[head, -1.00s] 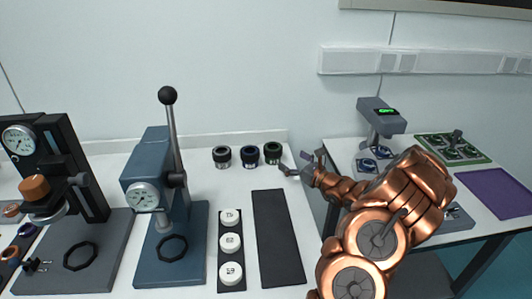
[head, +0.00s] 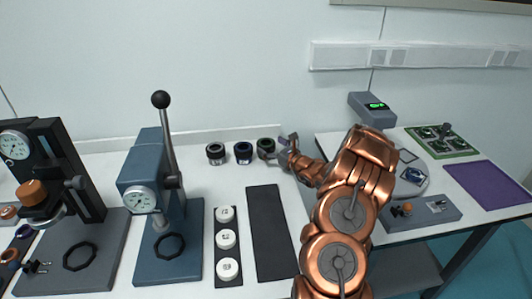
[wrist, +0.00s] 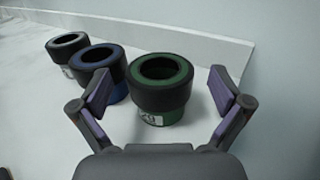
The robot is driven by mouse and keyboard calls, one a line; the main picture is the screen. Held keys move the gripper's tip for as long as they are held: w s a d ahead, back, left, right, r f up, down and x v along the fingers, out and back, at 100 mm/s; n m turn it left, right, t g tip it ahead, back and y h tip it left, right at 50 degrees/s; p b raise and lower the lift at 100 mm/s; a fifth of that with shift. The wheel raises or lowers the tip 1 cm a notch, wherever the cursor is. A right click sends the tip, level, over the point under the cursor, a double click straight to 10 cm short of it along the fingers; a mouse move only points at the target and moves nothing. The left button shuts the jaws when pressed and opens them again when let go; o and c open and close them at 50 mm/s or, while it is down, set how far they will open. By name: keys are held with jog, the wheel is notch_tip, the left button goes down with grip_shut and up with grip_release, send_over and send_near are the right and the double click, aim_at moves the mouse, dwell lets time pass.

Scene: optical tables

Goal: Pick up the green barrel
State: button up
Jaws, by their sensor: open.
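The green barrel (wrist: 158,88) is a short ring-shaped cylinder with a wide black band, a green inner rim and a green base with a white label. It stands upright on the white table, rightmost of a row of three barrels, and shows in the head view (head: 265,146). My gripper (wrist: 160,90) is open, its purple-padded fingers to the left and right of the green barrel in the wrist view. I cannot tell whether either finger touches it. In the head view my gripper (head: 281,150) is at the barrel's right side.
A blue barrel (wrist: 101,70) stands close left of the green one, with a grey-rimmed barrel (wrist: 68,47) beyond it. A low white ledge (wrist: 190,42) and wall run behind. A black mat (head: 272,235) and a blue lever press (head: 150,180) are on the same table.

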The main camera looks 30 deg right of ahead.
jog(key=c, duration=1.3)
